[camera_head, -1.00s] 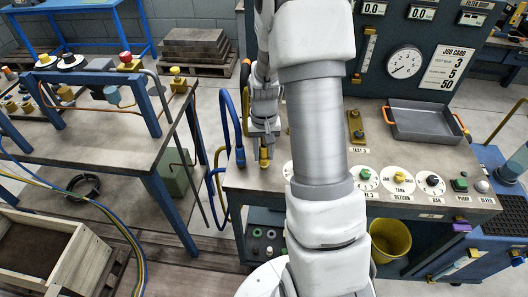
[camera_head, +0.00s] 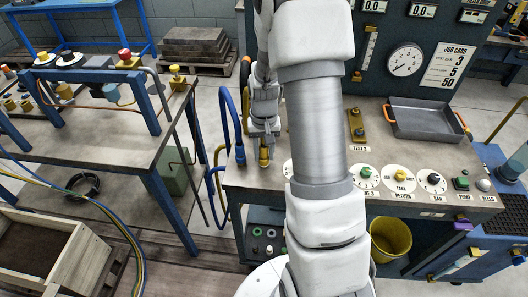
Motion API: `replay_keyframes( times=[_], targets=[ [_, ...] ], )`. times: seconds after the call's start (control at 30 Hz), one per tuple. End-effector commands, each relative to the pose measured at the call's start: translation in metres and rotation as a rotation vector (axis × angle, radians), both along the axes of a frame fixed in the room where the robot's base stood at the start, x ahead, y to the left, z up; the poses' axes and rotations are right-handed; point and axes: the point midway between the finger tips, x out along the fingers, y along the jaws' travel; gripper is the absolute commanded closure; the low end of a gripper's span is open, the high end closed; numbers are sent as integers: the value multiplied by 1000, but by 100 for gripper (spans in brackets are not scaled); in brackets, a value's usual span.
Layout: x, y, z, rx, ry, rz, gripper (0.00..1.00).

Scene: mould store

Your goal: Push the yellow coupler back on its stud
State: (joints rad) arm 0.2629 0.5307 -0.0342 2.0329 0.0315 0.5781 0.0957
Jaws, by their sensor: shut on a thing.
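The yellow coupler (camera_head: 264,157) stands at the left edge of the bench top, under my gripper (camera_head: 264,142). My gripper points down and is shut on the coupler, with the lower part of the coupler showing below the fingers. A yellow hose loops up to this spot from the left side of the bench. The stud is hidden under the coupler and gripper, so I cannot tell how far on the coupler sits. A blue coupler (camera_head: 240,155) with a blue hose stands just to the left, apart from it.
The bench top (camera_head: 275,180) carries knobs on white dials, a green pump button (camera_head: 461,183) and a grey tray (camera_head: 426,119). A gauge panel (camera_head: 425,50) stands behind. A blue-framed table (camera_head: 110,140) is at left, with a gap between. A yellow bucket (camera_head: 391,238) is below.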

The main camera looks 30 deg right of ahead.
Motion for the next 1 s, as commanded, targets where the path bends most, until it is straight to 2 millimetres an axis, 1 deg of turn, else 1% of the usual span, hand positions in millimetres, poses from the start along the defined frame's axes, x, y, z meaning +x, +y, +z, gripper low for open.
replay_keyframes(
  times=[0.9,0.93,1.0],
  targets=[
    [0,0,-2,0,-1,0,100],
    [0,0,-3,0,-1,0,59],
    [0,0,-3,0,0,0,46]
  ],
)
